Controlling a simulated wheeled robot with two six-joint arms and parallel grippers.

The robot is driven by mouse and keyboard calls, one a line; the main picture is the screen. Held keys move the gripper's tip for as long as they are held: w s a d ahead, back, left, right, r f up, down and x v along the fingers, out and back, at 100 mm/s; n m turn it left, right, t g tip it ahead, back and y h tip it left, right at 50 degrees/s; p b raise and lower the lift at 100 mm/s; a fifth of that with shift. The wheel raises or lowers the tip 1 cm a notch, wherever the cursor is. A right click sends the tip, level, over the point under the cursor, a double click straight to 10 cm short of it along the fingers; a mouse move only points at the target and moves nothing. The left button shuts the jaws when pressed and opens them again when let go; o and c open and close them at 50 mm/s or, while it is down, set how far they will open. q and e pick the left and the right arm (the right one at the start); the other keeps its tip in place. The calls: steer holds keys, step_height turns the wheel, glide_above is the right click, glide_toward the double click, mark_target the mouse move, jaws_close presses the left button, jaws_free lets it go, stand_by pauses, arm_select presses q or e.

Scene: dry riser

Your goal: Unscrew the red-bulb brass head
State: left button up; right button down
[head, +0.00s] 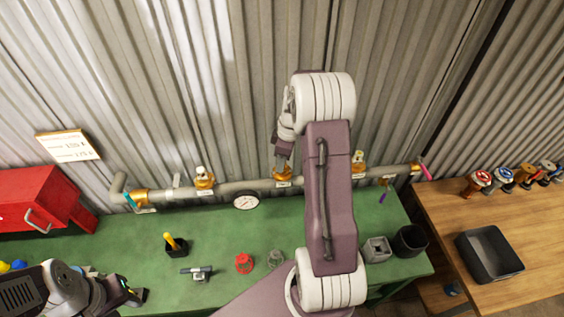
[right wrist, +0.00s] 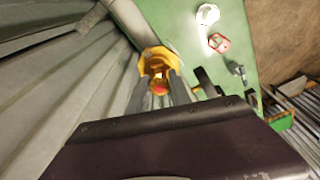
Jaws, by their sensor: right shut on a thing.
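The pipe (head: 230,187) runs along the corrugated wall and carries several brass fittings. My right gripper (head: 283,167) points down at the middle fitting (head: 283,181), and its wrist hides the head there. In the right wrist view, the brass head with a red bulb (right wrist: 160,90) sits between the two fingers, which are shut on it. A yellow brass collar (right wrist: 153,60) shows just beyond it. Other brass heads with pale tops stand at the left (head: 204,178) and right (head: 358,162) of the pipe. My left gripper (head: 132,295) is at the lower left; its jaws are unclear.
The green bench (head: 150,255) holds a red handwheel (head: 244,263), a grey one (head: 275,258), a black holder with a yellow handle (head: 176,246) and grey and black cups. A gauge (head: 246,202) hangs on the pipe. A black tray (head: 489,254) sits on the wooden table.

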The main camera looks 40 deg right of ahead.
steer(key=shift+f+n, duration=0.1)
steer(key=shift+n, duration=1.1)
steer(key=n, duration=0.3)
steer(key=shift+g+y, duration=0.3)
steer(key=shift+g, duration=0.1)
steer(key=n, duration=0.4)
steer(key=shift+n+g+p, duration=0.3)
steer(key=shift+n+p, duration=0.1)
steer(key=shift+s+n, duration=0.1)
steer(key=shift+n, duration=0.6)
steer(key=c, duration=1.1)
jaws_free()
steer(key=shift+a, duration=0.1)
